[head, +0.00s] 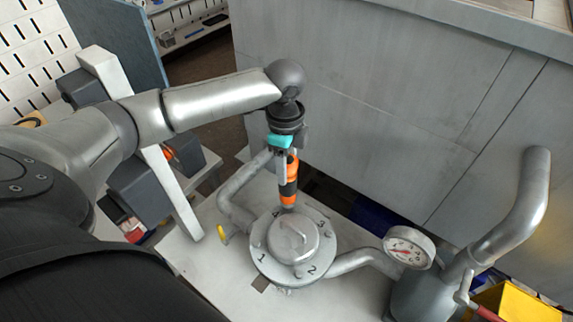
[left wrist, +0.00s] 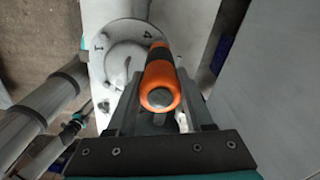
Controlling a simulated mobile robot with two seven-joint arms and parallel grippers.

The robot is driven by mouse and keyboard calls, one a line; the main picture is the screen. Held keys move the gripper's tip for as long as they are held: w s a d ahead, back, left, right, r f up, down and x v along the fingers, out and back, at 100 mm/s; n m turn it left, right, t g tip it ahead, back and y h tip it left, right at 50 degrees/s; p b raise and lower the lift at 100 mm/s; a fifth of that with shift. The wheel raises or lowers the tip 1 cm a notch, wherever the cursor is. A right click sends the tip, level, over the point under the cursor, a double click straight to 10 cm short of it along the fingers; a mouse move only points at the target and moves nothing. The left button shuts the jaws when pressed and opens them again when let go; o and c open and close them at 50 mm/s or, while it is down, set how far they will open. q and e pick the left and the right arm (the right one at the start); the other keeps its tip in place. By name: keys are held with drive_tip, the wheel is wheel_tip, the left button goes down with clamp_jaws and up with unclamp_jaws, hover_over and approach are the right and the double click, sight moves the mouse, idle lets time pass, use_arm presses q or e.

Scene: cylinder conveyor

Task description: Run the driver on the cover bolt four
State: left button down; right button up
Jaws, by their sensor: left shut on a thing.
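The driver (head: 289,185) has an orange and black handle and points down, almost upright, at the far edge of the round metal cover (head: 272,262). The numerals 1, 2 and 3 show on the cover's rim; the far spot is hidden behind the driver. My left gripper (head: 284,160) is shut on the driver's handle above the cover. In the left wrist view the handle (left wrist: 160,82) lies between my fingers, beside the numeral 4 on the cover (left wrist: 112,32). The driver's tip and bolt four are hidden there, so contact cannot be told. My right gripper is out of view.
Grey pipes (head: 235,205) run from the cover's housing on a pale bench (head: 195,255). A round gauge (head: 408,247) and a thick pipe (head: 515,205) stand at the right, near a yellow bin (head: 520,302). A grey wall (head: 400,110) rises close behind.

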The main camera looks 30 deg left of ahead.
sight(288, 159)
use_arm(q)
drive_tip(key=shift+s+d+f, duration=0.1)
drive_tip(key=shift+f, duration=0.05)
drive_tip(key=shift+w+r, duration=0.2)
drive_tip(key=shift+r, duration=1.75)
